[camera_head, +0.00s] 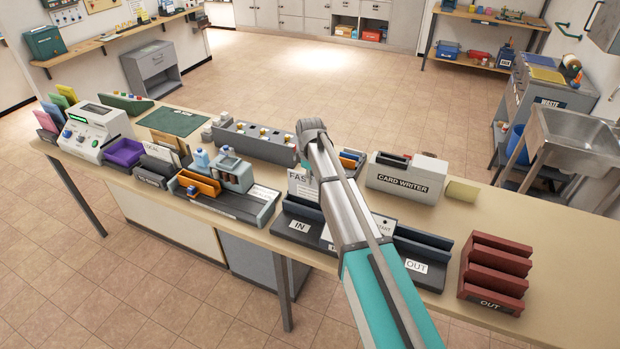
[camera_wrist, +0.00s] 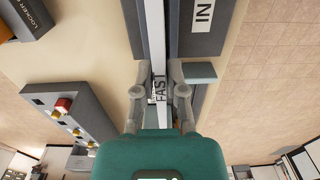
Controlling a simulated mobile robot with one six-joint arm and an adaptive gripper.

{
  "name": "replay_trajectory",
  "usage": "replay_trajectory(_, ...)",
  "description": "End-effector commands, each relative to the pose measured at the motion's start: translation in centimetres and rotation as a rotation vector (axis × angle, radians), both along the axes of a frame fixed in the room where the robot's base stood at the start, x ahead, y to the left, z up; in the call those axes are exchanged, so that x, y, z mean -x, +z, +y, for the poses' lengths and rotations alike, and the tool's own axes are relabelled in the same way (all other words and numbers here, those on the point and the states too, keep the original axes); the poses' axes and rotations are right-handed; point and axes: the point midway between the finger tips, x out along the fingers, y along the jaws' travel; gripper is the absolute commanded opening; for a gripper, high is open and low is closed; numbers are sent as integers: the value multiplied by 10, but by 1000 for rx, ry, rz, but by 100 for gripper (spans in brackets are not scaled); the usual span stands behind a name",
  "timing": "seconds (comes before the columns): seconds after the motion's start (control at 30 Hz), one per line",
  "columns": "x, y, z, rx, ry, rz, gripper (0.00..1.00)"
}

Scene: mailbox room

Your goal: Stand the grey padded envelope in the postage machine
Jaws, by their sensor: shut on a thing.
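A pale grey flat piece marked FAST, seemingly the padded envelope (camera_wrist: 158,50), shows edge-on between my fingers in the wrist view. My gripper (camera_wrist: 159,93) is shut on it. In the head view the FAST face (camera_head: 298,187) stands upright just behind the dark IN tray (camera_head: 293,234); my arm hides part of it and most of the gripper. Whether its bottom touches the tray is unclear. A white machine with a screen and buttons (camera_head: 92,128) stands at the left end, and a blue-grey machine on a dark base (camera_head: 236,173) is nearer. Which is the postage machine is not labelled.
A grey unit with knobs (camera_head: 252,143) stands behind the blue-grey machine. The card writer (camera_head: 407,180) is right of my arm. A dark OUT tray (camera_head: 424,252) and a red OUT rack (camera_head: 496,272) stand at the right. The counter's right end is bare.

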Motion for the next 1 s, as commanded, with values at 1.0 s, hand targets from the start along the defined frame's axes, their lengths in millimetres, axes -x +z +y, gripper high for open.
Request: replay_trajectory(1.0,0,-14,-1,0,0,0,0)
